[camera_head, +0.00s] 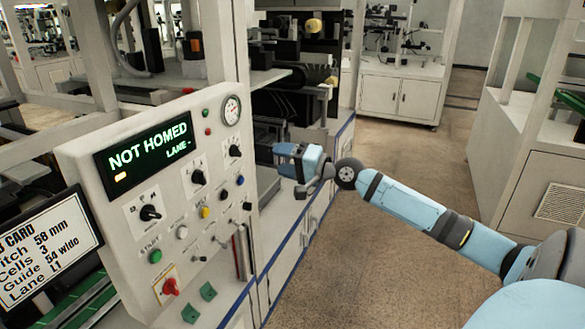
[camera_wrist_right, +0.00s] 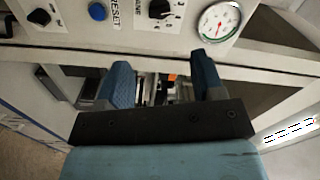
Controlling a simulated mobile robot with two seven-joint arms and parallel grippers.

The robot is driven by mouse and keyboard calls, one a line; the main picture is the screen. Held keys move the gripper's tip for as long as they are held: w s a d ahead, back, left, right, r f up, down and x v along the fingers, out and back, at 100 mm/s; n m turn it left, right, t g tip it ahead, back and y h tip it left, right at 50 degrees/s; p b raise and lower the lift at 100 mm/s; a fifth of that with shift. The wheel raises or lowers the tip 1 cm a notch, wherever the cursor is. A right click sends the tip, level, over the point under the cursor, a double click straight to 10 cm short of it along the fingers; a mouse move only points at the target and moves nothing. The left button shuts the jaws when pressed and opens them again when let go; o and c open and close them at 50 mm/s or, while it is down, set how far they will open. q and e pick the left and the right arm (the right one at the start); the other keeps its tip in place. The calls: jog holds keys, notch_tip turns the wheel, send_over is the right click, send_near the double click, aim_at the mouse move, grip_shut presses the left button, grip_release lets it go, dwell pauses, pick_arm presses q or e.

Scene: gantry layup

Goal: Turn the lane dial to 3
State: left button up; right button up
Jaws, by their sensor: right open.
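The control panel (camera_head: 120,160) stands at the left in the head view. Its display (camera_head: 147,150) reads "NOT HOMED" and "LANE -". Three black rotary dials sit on it: a lower left one (camera_head: 150,212), a middle one (camera_head: 197,177) and an upper right one (camera_head: 235,151). My left gripper is out of view.
A round gauge (camera_head: 231,110) is at the panel's upper right; it also shows in the wrist view (camera_wrist_right: 219,22). Several buttons and a red knob (camera_head: 170,287) sit lower. A card (camera_head: 45,245) at the left reads "Lane L1". The floor (camera_head: 400,130) is open at right.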

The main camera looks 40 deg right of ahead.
jog(key=shift+b+v, duration=0.3)
jog(key=shift+v, duration=0.8)
jog(key=s+a+f+n+g+h+p, duration=0.1)
jog(key=s+a+f+n, duration=0.2)
jog(key=f, duration=0.5)
jog(key=s+a+f+g+h, duration=0.1)
jog(key=s+a+f, duration=0.25)
jog(key=f, duration=0.45)
jog(key=s+a+f+n+g+p, duration=0.1)
jog(key=s+a+f+n, duration=0.15)
jog(key=a+f, duration=0.4)
jog(key=s+a+f+n+g+h+p, duration=0.1)
jog(key=s+a+f+n+g+p, duration=0.1)
jog(key=s+a+f+n, duration=0.5)
jog(key=s+a+f, duration=0.6)
jog(key=s+a, duration=0.3)
jog(key=shift+a+f+g+h, duration=0.3)
jog(key=shift+f+h, duration=0.1)
jog(key=shift+s, duration=0.1)
